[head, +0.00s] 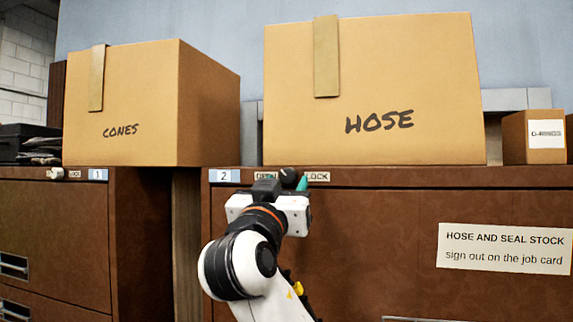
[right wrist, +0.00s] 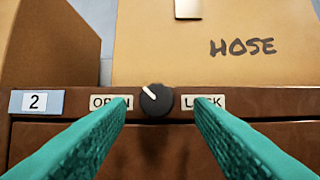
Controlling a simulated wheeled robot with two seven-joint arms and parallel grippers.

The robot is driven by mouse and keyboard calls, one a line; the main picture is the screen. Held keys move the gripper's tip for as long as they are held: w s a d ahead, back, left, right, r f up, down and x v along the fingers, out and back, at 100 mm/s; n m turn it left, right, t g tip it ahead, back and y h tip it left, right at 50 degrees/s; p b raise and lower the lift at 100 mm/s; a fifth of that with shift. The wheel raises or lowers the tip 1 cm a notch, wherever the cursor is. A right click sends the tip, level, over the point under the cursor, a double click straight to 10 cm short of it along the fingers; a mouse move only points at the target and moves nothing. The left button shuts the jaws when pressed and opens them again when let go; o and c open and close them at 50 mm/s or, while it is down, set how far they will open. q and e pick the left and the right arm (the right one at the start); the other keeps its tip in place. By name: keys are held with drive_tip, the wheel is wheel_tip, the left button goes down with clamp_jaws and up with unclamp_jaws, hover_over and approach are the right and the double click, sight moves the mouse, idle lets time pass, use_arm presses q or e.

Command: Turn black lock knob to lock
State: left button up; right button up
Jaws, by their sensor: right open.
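The black lock knob (right wrist: 156,100) is on the top rail of the brown cabinet numbered 2, between an OPEN label (right wrist: 108,102) and a LOCK label (right wrist: 212,102). Its white pointer line leans up and to the left, toward the OPEN side. In the head view the knob (head: 289,176) shows partly above my right gripper (head: 286,184). In the right wrist view the two teal fingers are open, one on each side of the knob, with gaps between; they partly cover the labels. I cannot tell how far the tips are from the rail. My left gripper is not in view.
A HOSE box (head: 375,95) stands on the cabinet top above the knob. A CONES box (head: 125,110) stands on cabinet 1 at left. A small box (head: 533,137) is at right. A paper sign (head: 505,247) is on the brown front (head: 385,225).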

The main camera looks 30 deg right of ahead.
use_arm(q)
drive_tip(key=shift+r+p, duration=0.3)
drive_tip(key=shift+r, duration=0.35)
use_arm(e)
drive_tip(key=shift+x, duration=0.95)
drive_tip(key=shift+w, duration=0.1)
